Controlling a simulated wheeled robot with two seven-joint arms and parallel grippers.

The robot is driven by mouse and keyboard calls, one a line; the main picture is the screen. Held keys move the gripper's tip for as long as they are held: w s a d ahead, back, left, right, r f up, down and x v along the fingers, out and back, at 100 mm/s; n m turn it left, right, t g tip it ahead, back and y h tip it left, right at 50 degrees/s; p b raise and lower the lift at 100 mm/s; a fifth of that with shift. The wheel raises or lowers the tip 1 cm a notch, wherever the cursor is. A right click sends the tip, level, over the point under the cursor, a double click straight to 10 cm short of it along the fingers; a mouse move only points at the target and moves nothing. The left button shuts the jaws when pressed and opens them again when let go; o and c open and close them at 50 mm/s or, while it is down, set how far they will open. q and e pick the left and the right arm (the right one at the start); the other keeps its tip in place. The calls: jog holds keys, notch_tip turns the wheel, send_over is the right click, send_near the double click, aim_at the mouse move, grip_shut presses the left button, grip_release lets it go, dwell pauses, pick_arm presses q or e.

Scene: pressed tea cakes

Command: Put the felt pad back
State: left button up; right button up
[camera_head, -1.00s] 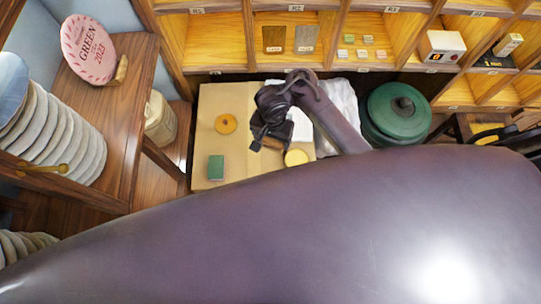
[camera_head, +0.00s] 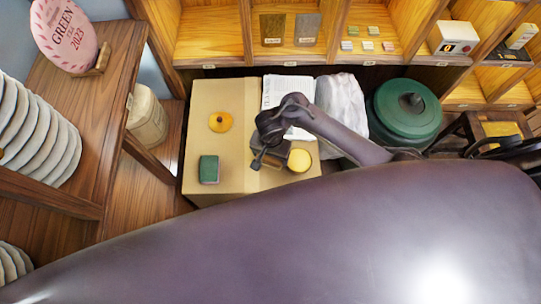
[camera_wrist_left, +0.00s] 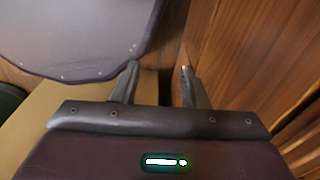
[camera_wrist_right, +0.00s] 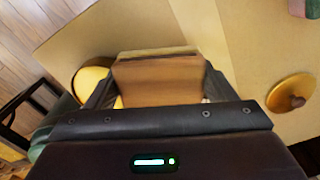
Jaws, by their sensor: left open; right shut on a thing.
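My right gripper (camera_head: 268,152) is over the tan table top (camera_head: 200,105). It is shut on a brown block (camera_wrist_right: 160,80) with a thin layered edge, seen between the fingers in the right wrist view. I cannot tell if this block is the felt pad. In the head view the block (camera_head: 276,154) is partly hidden by the gripper. A green block (camera_head: 209,169) lies at the table's front left. My left gripper (camera_wrist_left: 158,85) is open and empty beside a wooden surface in the left wrist view; it is not seen in the head view.
A yellow disc (camera_head: 300,161) lies just right of the held block. An orange knobbed disc (camera_head: 220,121) lies at the left. A white sheet (camera_head: 283,88), white cloth (camera_head: 342,98) and green lidded pot (camera_head: 405,108) are behind and right.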

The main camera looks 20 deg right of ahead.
jog(key=shift+f, duration=0.55)
jog(key=o, duration=0.9)
jog(key=shift+o, duration=0.2)
notch_tip(320, 180, up, 13)
jog(key=p, duration=0.7)
jog(key=shift+r, duration=0.15)
jog(key=shift+s, duration=0.1)
